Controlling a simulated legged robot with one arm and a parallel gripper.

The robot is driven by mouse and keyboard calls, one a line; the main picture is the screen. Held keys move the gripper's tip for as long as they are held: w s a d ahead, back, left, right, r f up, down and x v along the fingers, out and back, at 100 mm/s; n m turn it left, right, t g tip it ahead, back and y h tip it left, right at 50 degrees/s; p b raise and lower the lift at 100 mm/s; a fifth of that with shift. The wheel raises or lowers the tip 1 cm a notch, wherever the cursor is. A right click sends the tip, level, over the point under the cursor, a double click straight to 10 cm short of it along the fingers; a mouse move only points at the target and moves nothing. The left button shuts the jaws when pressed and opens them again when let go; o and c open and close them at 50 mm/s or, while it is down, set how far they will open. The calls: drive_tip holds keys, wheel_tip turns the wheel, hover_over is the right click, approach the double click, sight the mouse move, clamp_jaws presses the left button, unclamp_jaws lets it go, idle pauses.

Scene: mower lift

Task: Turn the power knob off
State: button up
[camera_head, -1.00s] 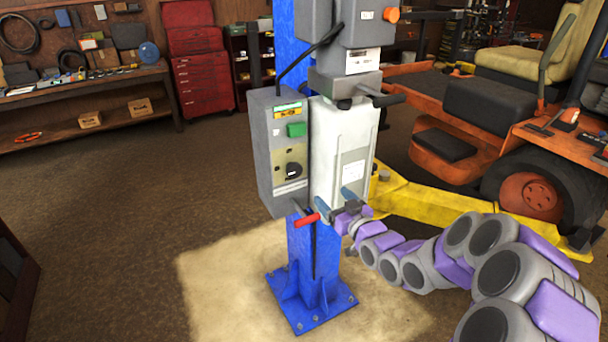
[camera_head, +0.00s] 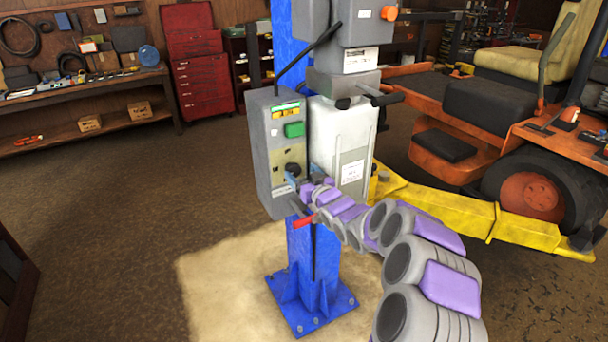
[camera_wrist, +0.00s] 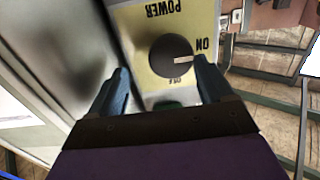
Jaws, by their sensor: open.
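The black power knob (camera_wrist: 172,58) sits on a yellow plate marked POWER, ON and OFF in the wrist view, with the lettering upside down. Its white pointer mark faces the ON label. In the head view the knob (camera_head: 293,169) is on the front of the grey control box (camera_head: 262,178), low on the panel. My gripper (camera_wrist: 160,84) is open, its two blue-grey fingers apart. The right fingertip is close beside the knob, and the left fingertip lies near the plate's left edge. I cannot tell whether either finger touches the knob.
A green button (camera_head: 294,130) is above the knob on the box. A red-handled lever (camera_head: 304,221) is just below my gripper. The blue post (camera_head: 315,265) and white tank (camera_head: 338,140) stand beside the box. Open floor lies to the left.

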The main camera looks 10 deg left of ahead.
drive_tip(key=a, duration=0.4)
drive_tip(key=shift+w+a+f, duration=0.1)
drive_tip(key=shift+w+f, duration=0.15)
drive_tip(key=shift+w, duration=0.05)
drive_tip(key=d, duration=0.2)
drive_tip(key=shift+d+r, duration=0.25)
drive_tip(key=shift+d, duration=0.15)
drive_tip(key=shift+c, duration=0.4)
drive_tip(key=shift+d, duration=0.35)
drive_tip(key=shift+c, duration=0.7)
drive_tip(key=shift+r, duration=0.1)
drive_tip(key=shift+c, duration=0.7)
drive_tip(key=shift+s+a, duration=0.1)
drive_tip(key=shift+a, duration=0.6)
drive_tip(key=c, duration=0.3)
drive_tip(key=shift+a+f, duration=0.2)
drive_tip(key=c, duration=0.3)
drive_tip(key=shift+d, duration=0.2)
drive_tip(key=shift+c, duration=0.3)
